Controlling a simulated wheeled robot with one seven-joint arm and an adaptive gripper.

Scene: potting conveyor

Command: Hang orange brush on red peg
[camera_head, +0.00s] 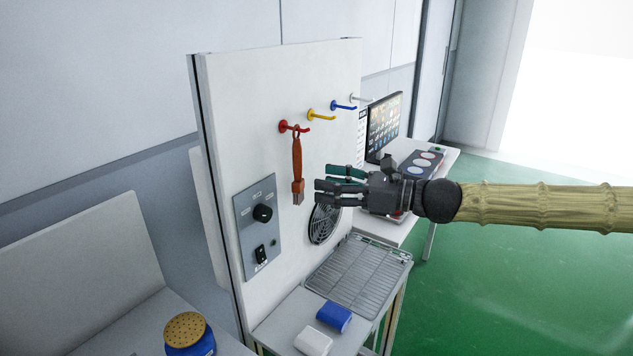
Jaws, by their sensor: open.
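The orange brush (297,160) hangs upright, bristles down, with its top loop around the red peg (292,127) on the white panel. My gripper (322,191) is open, to the right of the brush's lower end. Its fingers point left toward the panel. The fingertips look apart from the brush, with a small gap showing between them. Whether anything lies between the fingers is hard to see, but the brush hangs clear of them in this view.
Yellow (319,116), blue (342,106) and white (359,98) pegs stick out right of the red one. A control plate with a black knob (262,213) is at lower left. Below are a wire rack (360,272), blue block (334,317) and white block (313,341).

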